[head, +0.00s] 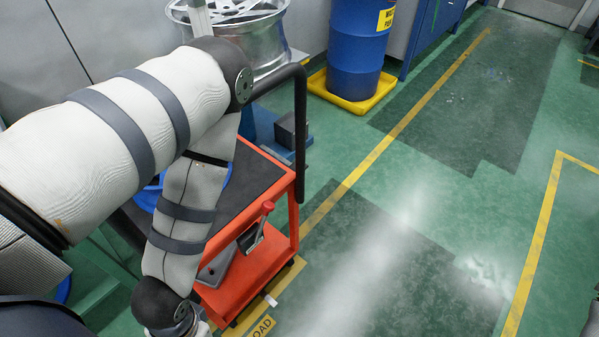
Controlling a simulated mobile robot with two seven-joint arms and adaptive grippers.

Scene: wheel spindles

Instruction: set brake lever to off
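A lever with a red knob (268,206) stands tilted up to the right on the lower part of an orange cart (262,275). Its dark shaft runs down to a slotted housing near a grey plate (217,266). No on or off marking can be read. My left arm crosses in front of the cart, and its wrist bends down to the bottom edge, left of the lever and apart from it. My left gripper's fingers are out of the picture. A sliver of grey at the lower right edge may be my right arm; its gripper does not show.
The cart's black handle (301,130) rises at its right rear. A silver wheel rim (245,35) stands behind it. A blue drum (357,45) sits on a yellow tray (350,92) beyond. The green floor (450,205) to the right is clear, with yellow lines.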

